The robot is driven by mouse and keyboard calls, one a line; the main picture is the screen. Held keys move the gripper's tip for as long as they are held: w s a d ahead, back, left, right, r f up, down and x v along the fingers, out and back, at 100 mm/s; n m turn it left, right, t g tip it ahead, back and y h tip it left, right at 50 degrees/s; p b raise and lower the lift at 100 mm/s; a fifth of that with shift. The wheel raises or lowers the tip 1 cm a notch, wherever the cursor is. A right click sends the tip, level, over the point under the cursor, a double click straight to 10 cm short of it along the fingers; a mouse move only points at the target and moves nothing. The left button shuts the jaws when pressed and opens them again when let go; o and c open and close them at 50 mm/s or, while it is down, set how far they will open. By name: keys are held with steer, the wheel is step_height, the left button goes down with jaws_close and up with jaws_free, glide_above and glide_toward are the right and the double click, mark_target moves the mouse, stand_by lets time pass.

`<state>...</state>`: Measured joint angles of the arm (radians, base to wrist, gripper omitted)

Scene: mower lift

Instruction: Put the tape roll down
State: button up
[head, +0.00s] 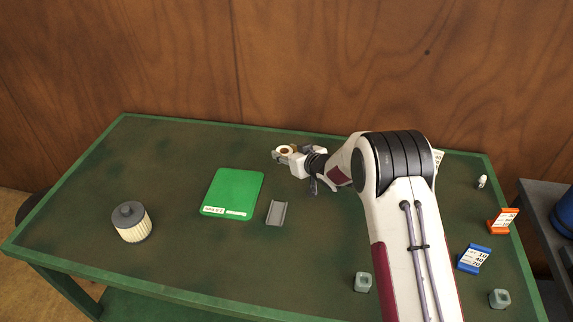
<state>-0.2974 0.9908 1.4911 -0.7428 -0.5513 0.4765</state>
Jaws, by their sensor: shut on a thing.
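The tape roll (285,149) is a small ring with a white rim and a brown inside, near the back middle of the table. My gripper (284,155) is shut on it, with my arm reaching in from the right. The roll shows between the fingertips, above or at the green table top (180,160). I cannot tell whether it touches the table. The lower part of the roll is hidden by the fingers.
A green mat (235,188) with a label and a grey channel-shaped holder (277,213) lie in front. A ribbed filter (131,222) stands left. At right are a blue card stand (473,259), an orange one (502,221), a small white bottle (482,182) and grey blocks (363,282). The back left is clear.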

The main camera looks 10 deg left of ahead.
mark_target(287, 171)
steer(key=shift+f, duration=0.55)
steer(key=shift+f, duration=1.9)
steer(key=shift+f, duration=0.1)
steer(key=o, duration=1.1)
steer(key=shift+v, duration=6.05)
